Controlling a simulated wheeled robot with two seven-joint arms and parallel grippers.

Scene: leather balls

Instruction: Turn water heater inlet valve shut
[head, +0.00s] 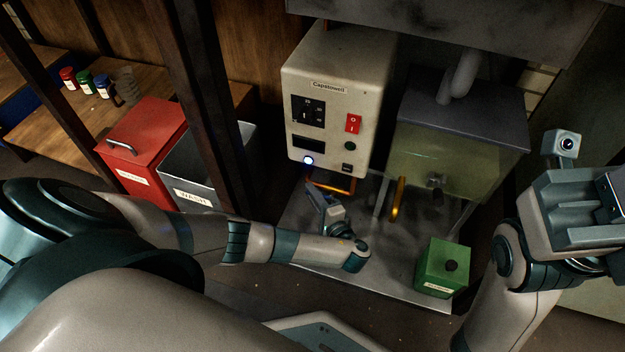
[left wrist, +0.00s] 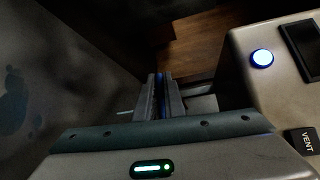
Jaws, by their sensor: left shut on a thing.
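The water heater, a cream box (head: 335,95) with dials, a red switch and a lit blue button, hangs at the centre of the head view. My left gripper (head: 316,190) reaches beneath its lower left edge. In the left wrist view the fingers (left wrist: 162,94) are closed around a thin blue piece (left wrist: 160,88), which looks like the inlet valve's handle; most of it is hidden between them. Copper-orange pipe (head: 342,187) shows under the heater. My right gripper (head: 575,205) is at the right, away from the heater, and its fingertips are unclear.
A glass-fronted tank (head: 440,155) with an orange handle (head: 398,199) stands right of the heater. A green box (head: 443,267) sits on the metal tray (head: 300,225). A red bin (head: 148,145), a grey bin labelled WASH (head: 190,172) and a dark post (head: 207,100) stand left.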

